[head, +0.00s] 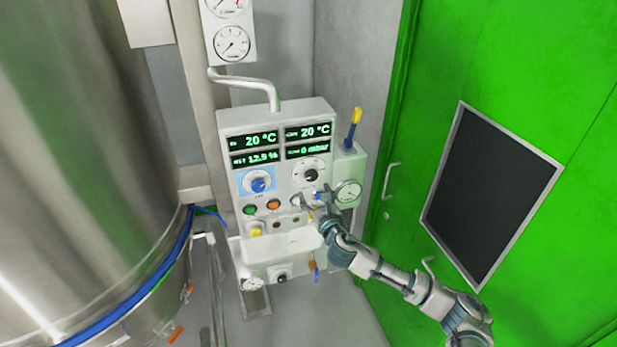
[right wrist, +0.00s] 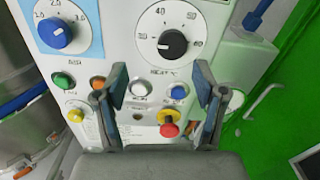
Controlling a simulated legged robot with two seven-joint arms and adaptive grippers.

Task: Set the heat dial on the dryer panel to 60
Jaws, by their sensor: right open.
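The dryer panel (head: 275,125) is a white box with green displays that read 20 °C twice, 12.9 % and 0 mbar. The heat dial (head: 311,176) is a black knob on a white round scale at the right of the panel. My right gripper (head: 311,204) is just below the dial in the head view. In the right wrist view its fingers (right wrist: 160,75) are open, with nothing between them gripped.
A blue knob (right wrist: 55,33) on a blue plate is left of the heat dial. Below are green (right wrist: 63,80), white and blue buttons and a red-and-yellow knob (right wrist: 169,124). A steel vessel (head: 85,180) stands left; a green door (head: 560,60) stands right.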

